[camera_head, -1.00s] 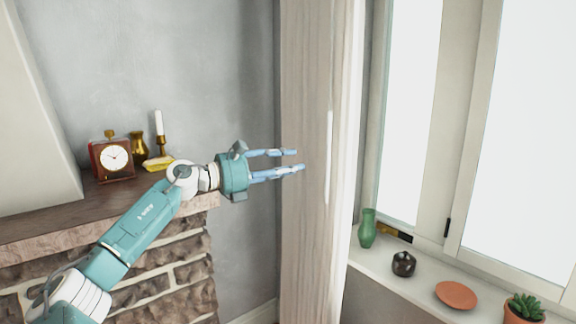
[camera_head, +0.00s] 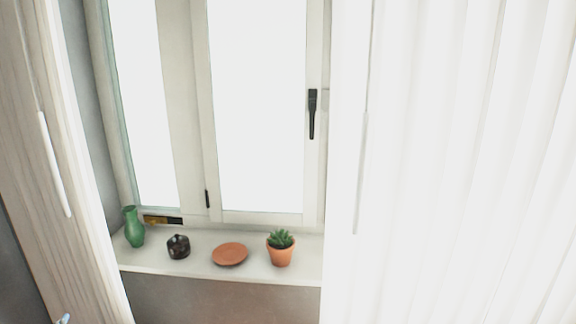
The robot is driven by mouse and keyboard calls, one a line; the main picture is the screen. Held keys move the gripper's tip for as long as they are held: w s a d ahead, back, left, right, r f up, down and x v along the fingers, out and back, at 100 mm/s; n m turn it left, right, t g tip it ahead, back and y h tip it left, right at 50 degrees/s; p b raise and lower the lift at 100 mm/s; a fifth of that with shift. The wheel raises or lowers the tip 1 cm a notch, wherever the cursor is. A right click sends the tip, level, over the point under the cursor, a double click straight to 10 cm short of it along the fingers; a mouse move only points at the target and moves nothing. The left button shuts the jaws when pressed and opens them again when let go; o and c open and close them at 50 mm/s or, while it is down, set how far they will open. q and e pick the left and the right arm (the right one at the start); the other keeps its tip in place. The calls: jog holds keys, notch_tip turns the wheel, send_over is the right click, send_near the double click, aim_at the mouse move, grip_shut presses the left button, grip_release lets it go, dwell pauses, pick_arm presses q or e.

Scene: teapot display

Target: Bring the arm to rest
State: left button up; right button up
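Only a small blue fingertip of my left gripper (camera_head: 63,319) shows, at the bottom left edge of the head view. The rest of that gripper and its arm are out of the frame, so its opening cannot be seen. The fingertip is in front of the lower part of the wooden panel and apart from the things on the sill. My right gripper is not in view.
The window sill (camera_head: 200,270) bears a green vase (camera_head: 133,228), a small dark pot (camera_head: 178,247), a terracotta saucer (camera_head: 229,254) and a potted succulent (camera_head: 281,250). A wooden panel (camera_head: 62,120) stands left, white curtains (camera_head: 450,160) right.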

pick_arm(q)
jog(key=s+d+f+n+g+h, duration=0.2)
jog(key=s+d+f+n+g, duration=0.35)
jog(key=s+d+f, duration=0.6)
jog(key=s+d+f+n+g+h, duration=0.2)
jog(key=s+d+f+g, duration=0.1)
jog(key=s+d, duration=0.5)
jog(key=s+d+f+n+g+h, duration=0.2)
jog(key=s+d, duration=0.4)
jog(key=d, duration=0.3)
notch_tip(320, 180, down, 25)
jog(key=s+g, duration=0.1)
jog(key=g, duration=0.1)
jog(key=s+a+f, duration=0.3)
jog(key=s+f, duration=1.4)
jog(key=shift+s+g, duration=0.35)
jog(key=shift+s, duration=0.05)
jog(key=shift+a, duration=0.15)
